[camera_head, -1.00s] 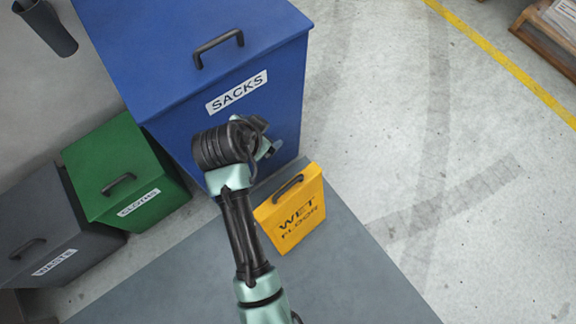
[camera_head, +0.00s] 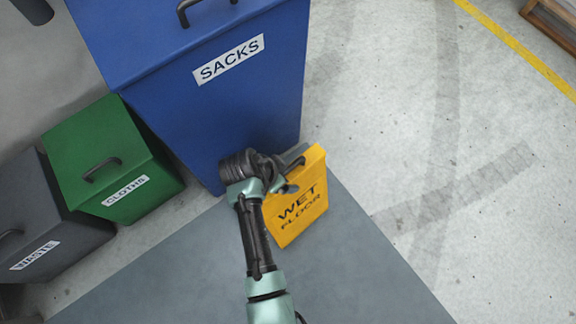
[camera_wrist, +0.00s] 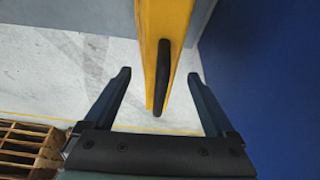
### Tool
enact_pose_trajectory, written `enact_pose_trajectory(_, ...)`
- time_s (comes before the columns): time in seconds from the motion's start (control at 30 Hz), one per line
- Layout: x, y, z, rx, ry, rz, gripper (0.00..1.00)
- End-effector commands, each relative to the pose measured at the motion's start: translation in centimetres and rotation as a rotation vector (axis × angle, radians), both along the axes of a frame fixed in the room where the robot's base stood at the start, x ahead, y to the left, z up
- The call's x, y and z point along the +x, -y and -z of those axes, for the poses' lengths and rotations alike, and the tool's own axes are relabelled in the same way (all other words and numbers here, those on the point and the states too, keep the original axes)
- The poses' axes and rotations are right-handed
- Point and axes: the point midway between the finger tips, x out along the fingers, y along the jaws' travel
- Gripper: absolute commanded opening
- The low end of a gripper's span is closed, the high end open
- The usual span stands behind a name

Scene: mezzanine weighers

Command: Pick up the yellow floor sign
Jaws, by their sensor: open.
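The yellow floor sign (camera_head: 299,201), lettered "WET FLOOR", stands upright on the grey floor area just in front of the blue bin. In the head view my gripper (camera_head: 296,172) is at the sign's top left, and my wrist hides that part and the handle. In the wrist view the sign (camera_wrist: 177,22) comes down from the top, with its dark handle (camera_wrist: 162,78) along its top edge. My gripper (camera_wrist: 160,82) is open, one finger on each side of the handle. Both fingers look apart from it.
The blue SACKS bin (camera_head: 215,110) stands close behind the sign; its wall (camera_wrist: 255,80) fills the right of the wrist view. A green CLOTHS bin (camera_head: 110,165) and a grey WASTE bin (camera_head: 60,225) stand left. A wooden pallet (camera_wrist: 25,145) lies beyond. Concrete floor (camera_head: 400,120) at right is clear.

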Motion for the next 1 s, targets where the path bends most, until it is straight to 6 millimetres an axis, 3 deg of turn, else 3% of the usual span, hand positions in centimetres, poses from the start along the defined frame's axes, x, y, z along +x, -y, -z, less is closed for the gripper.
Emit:
enact_pose_trajectory(0.03, 0.3, 0.3, 1.1, 0.0, 0.0, 0.002, 0.9)
enact_pose_trajectory(0.23, 1.1, 1.2, 3.6, 0.0, 0.0, 0.0, 0.9)
enact_pose_trajectory(0.57, 1.3, 1.4, 4.0, 0.001, 0.0, 0.0, 0.9)
enact_pose_trajectory(1.0, 1.3, 1.4, 4.0, 0.001, -0.001, -0.001, 0.13)
